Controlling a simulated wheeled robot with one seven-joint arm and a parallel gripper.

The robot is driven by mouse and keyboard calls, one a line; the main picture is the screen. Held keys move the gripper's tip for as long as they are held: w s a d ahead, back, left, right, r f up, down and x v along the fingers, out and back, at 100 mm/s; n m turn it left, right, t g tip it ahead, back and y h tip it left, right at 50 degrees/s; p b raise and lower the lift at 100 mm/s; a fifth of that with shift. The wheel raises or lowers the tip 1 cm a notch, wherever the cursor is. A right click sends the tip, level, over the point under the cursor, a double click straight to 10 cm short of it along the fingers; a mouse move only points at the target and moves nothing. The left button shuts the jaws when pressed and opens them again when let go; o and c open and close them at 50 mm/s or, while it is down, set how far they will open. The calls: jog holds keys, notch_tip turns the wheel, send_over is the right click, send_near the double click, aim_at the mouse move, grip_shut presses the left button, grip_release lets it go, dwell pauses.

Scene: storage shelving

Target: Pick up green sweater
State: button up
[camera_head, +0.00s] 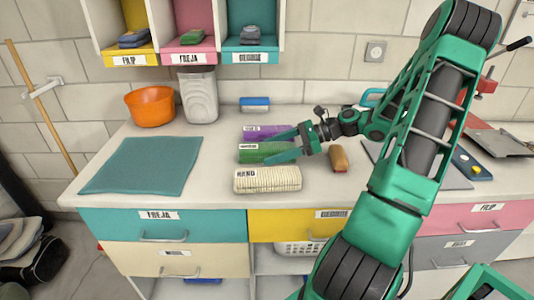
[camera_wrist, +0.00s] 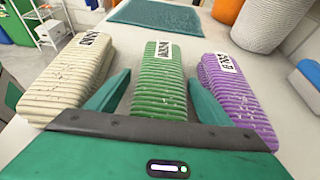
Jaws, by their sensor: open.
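The green sweater (camera_head: 262,156) is a folded ribbed roll with a white label, lying on the white counter between two other rolls. It also shows in the wrist view (camera_wrist: 160,85), centred ahead of my gripper. My gripper (camera_head: 284,145) is open, with one finger on each side of the green sweater near its right end in the head view. In the wrist view my gripper (camera_wrist: 160,95) has its left finger between the cream and green rolls and its right finger between the green and purple rolls. I cannot tell whether the fingers touch the sweater.
A cream roll (camera_head: 267,180) lies in front and a purple roll (camera_head: 262,132) behind, both close. A brown block (camera_head: 339,158) lies to the right. A teal mat (camera_head: 145,165), orange bowl (camera_head: 151,106) and pale bin (camera_head: 198,96) stand left. Cubbies (camera_head: 188,48) hang above.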

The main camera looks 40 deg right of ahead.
jog(key=shift+x, duration=1.15)
jog(key=c, duration=1.3)
jog(key=shift+r, duration=0.15)
